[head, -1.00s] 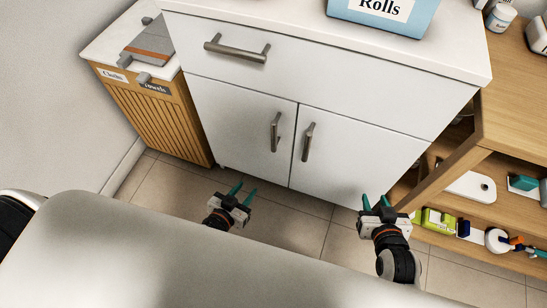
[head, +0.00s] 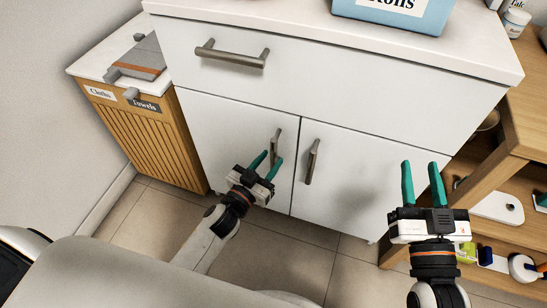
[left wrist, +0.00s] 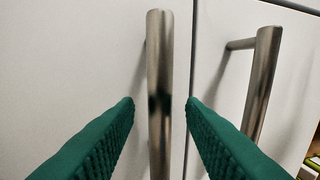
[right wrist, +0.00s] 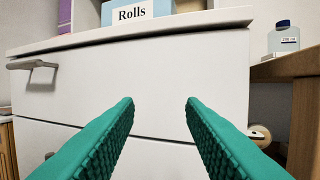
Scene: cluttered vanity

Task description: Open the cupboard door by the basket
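The white cabinet has two lower doors with vertical metal handles. The left door (head: 225,130) is the one by the slatted wooden basket (head: 150,140); both doors are shut. Its handle (head: 276,143) stands upright near the door's right edge. My left gripper (head: 268,163) is open in front of this handle. In the left wrist view the handle (left wrist: 160,90) runs between the two teal fingers, with a gap on each side. My right gripper (head: 424,184) is open and empty in front of the right door (head: 345,180), towards its right side.
The right door's handle (head: 312,162) is close to the right of my left gripper. A wide drawer (head: 330,85) with a horizontal handle (head: 231,55) lies above the doors. A wooden shelf unit (head: 510,135) stands at the right. Tiled floor (head: 285,255) is clear in front.

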